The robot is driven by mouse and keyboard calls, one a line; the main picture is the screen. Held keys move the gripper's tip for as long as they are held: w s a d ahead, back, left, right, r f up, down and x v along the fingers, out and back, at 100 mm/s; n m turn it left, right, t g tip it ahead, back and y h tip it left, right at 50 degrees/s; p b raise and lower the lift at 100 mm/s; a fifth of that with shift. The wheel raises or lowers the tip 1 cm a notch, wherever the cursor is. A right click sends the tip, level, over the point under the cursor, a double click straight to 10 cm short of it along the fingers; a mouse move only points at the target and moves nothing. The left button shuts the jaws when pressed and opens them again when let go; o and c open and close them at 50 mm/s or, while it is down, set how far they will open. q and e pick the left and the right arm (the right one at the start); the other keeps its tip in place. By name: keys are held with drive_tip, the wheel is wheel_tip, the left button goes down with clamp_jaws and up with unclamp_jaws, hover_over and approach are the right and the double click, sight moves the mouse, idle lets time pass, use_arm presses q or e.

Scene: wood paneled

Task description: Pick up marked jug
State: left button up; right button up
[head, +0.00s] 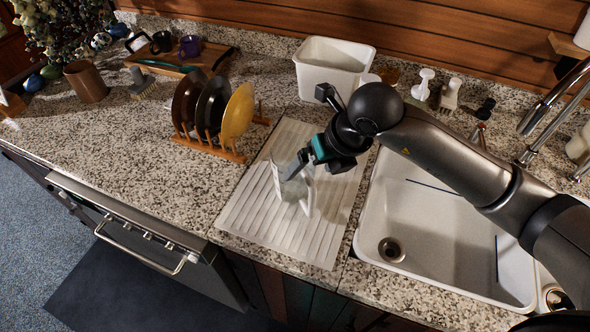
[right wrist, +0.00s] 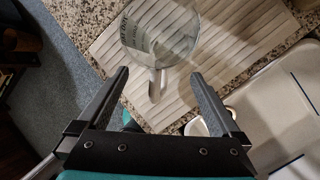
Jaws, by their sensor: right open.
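The marked jug (head: 291,191) is clear glass and stands on the ribbed drainboard left of the sink. In the right wrist view the jug (right wrist: 178,38) shows dark print on its left side, and its pale handle (right wrist: 157,84) points toward my gripper. My right gripper (head: 293,169) is at the jug's upper part in the head view. In the right wrist view my right gripper (right wrist: 159,78) is open, with one finger on each side of the handle and gaps to both. My left gripper is not in view.
The pale drainboard (head: 250,215) lies beside the white sink (head: 430,240). A wooden rack (head: 215,146) with upright plates stands to the left. A white tub (head: 332,68) and soap dispensers (head: 423,84) stand behind. The counter's left front is clear.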

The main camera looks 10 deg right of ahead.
sight(308, 173)
drive_tip(key=shift+x, duration=1.55)
drive_tip(key=shift+s, duration=0.1)
clamp_jaws()
